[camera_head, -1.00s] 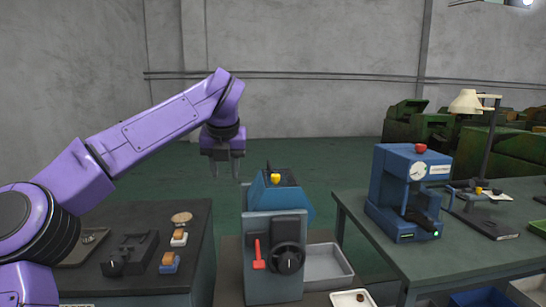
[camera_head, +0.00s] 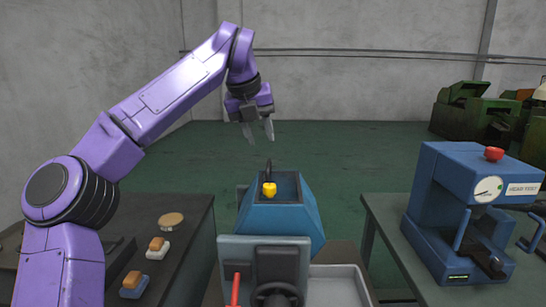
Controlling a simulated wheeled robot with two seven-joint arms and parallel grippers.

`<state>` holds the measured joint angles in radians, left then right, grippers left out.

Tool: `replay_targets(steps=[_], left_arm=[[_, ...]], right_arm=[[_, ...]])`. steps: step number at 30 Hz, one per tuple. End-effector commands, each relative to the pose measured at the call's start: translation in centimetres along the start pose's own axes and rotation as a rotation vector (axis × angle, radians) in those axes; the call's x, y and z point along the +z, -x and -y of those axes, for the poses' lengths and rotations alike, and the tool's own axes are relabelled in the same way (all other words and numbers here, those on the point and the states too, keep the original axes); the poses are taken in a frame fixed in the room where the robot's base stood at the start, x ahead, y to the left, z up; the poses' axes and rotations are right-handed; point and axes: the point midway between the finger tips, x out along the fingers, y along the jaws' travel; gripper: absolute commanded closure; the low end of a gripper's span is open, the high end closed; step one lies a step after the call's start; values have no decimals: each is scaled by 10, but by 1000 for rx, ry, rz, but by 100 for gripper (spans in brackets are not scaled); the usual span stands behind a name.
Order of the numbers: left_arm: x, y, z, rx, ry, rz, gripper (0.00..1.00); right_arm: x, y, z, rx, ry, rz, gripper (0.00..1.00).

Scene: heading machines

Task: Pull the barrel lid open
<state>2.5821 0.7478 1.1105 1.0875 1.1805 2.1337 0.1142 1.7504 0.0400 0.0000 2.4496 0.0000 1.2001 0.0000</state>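A blue machine (camera_head: 280,222) with sloping sides stands in the middle of the camera_head view. A yellow knob (camera_head: 269,189) sits at its dark top (camera_head: 286,184), with a thin dark upright part (camera_head: 268,169) behind it. I cannot make out clearly which part is the barrel lid. My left gripper (camera_head: 258,134) hangs above this top with its fingers pointing down. Its fingers are apart with nothing between them, and it touches nothing. My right gripper is not in view.
A grey front panel (camera_head: 262,253) carries a red lever (camera_head: 235,288) and a black handwheel (camera_head: 277,293). A pale tray (camera_head: 340,285) lies to its right. A dark bench (camera_head: 190,225) stands left, and a table with a blue press (camera_head: 455,215) stands right. Green floor is open behind.

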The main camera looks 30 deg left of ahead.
Motion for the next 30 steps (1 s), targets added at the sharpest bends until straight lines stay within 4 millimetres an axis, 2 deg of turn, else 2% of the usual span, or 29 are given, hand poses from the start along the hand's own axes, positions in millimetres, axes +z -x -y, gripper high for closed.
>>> replay_targets(steps=[1, 3, 9, 13, 20, 21, 23, 24, 30], left_arm=[[0, -16, 0, 2, -1, -6, 62], [1, -34, 1, 2, -2, -7, 62], [3, -73, 2, 4, -1, -8, 62], [3, -83, 1, 4, 1, -6, 62], [3, -85, 1, 4, 1, -4, 62], [3, -84, 1, 4, 1, -5, 65], [3, -84, 1, 4, 1, -5, 85], [3, -84, 1, 4, 1, -5, 98], [3, -85, 1, 5, 1, -4, 100]], right_arm=[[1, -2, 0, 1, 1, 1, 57], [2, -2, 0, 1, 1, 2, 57], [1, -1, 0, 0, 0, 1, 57], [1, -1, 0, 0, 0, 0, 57], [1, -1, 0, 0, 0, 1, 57], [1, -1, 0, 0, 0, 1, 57], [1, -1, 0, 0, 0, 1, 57], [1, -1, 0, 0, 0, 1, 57], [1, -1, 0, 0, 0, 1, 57]])
